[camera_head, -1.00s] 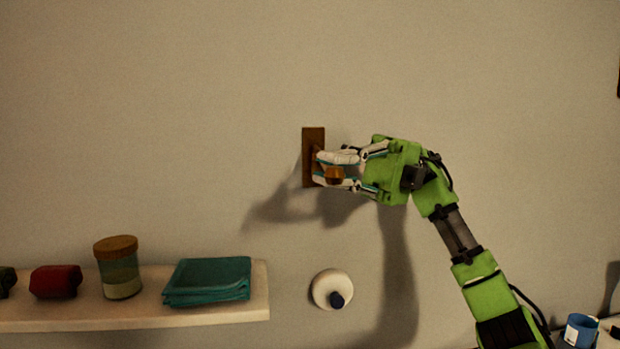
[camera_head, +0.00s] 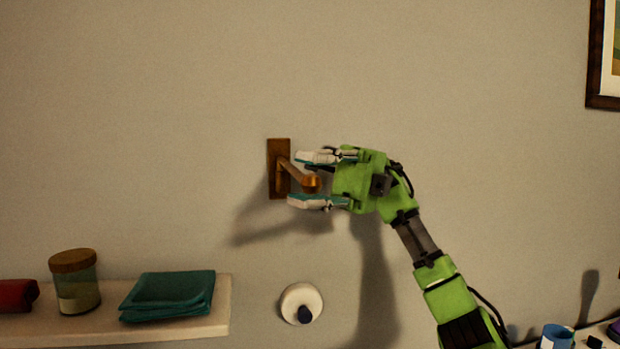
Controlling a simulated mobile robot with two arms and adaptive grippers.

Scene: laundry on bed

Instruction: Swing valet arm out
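The valet arm (camera_head: 298,173) is a brown wooden arm with a rounded, lighter orange-brown end. It sticks out from a dark brown plate (camera_head: 273,185) on the wall, angled toward the camera and to the right. My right gripper (camera_head: 303,179) comes in from the right on a green arm. Its white and teal fingers are spread, one above and one below the valet arm's end, with visible gaps to it. My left gripper is not in view.
A pale shelf (camera_head: 90,332) at lower left holds a folded teal cloth (camera_head: 170,293), a jar with a wooden lid (camera_head: 76,281) and a red item (camera_head: 17,295). A round white wall knob (camera_head: 301,303) is below the plate. A blue mug (camera_head: 556,337) stands at lower right. A framed picture (camera_head: 600,60) hangs upper right.

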